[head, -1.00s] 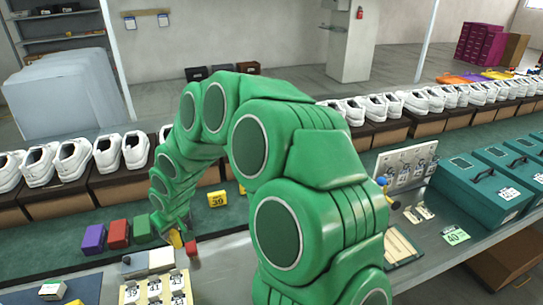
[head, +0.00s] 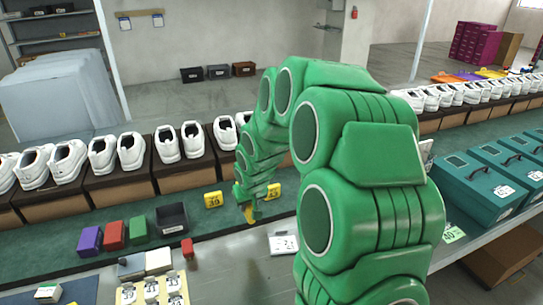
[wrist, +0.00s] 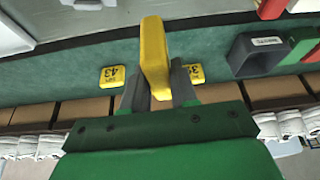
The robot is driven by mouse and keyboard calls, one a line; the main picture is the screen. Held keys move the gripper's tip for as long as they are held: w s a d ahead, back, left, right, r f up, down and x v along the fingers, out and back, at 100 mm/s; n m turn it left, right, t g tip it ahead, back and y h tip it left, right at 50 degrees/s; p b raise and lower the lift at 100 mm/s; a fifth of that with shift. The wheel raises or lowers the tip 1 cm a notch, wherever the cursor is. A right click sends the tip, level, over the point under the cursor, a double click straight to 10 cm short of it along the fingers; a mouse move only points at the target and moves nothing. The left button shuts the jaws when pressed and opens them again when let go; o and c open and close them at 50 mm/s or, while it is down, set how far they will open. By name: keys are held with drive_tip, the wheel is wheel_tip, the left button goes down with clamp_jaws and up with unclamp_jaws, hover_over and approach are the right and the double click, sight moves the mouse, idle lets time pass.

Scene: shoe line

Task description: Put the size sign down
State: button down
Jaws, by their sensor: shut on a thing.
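My gripper (head: 248,210) is shut on a yellow size sign (wrist: 153,55). In the wrist view the sign stands up between the two fingers; its number is not visible. In the head view it is a small yellow patch (head: 252,213) at the fingertips, over the near part of the green strip. Two other yellow signs sit on the strip. Sign 39 (head: 213,199) is to the left of the gripper and sign 43 (head: 273,190) is just to the right. Both also show in the wrist view, 43 (wrist: 112,76) and 39 (wrist: 195,73). I cannot tell whether the held sign touches the surface.
White shoes on brown boxes line the back of the green strip (head: 60,250). A dark bin (head: 172,221) and green, red and purple blocks stand to the left. A white card (head: 283,243) lies on the grey table. Teal cases (head: 480,185) are at the right.

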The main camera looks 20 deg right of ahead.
drive_tip(key=shift+m, duration=0.3)
drive_tip(key=shift+w+d+f, duration=0.6)
drive_tip(key=shift+w+f, duration=1.05)
drive_tip(key=shift+w, duration=0.55)
drive_tip(key=shift+w+d+f, duration=0.65)
drive_tip(key=shift+w+f, duration=0.95)
drive_tip(key=shift+w, duration=0.65)
drive_tip(key=shift+w+d+f, duration=0.6)
drive_tip(key=shift+w+f, duration=1.05)
drive_tip(key=shift+w, duration=0.55)
drive_tip(key=shift+w+f, duration=0.1)
drive_tip(key=shift+f, duration=1.5)
drive_tip(key=shift+f, duration=0.1)
drive_tip(key=c, duration=0.9)
unclamp_jaws()
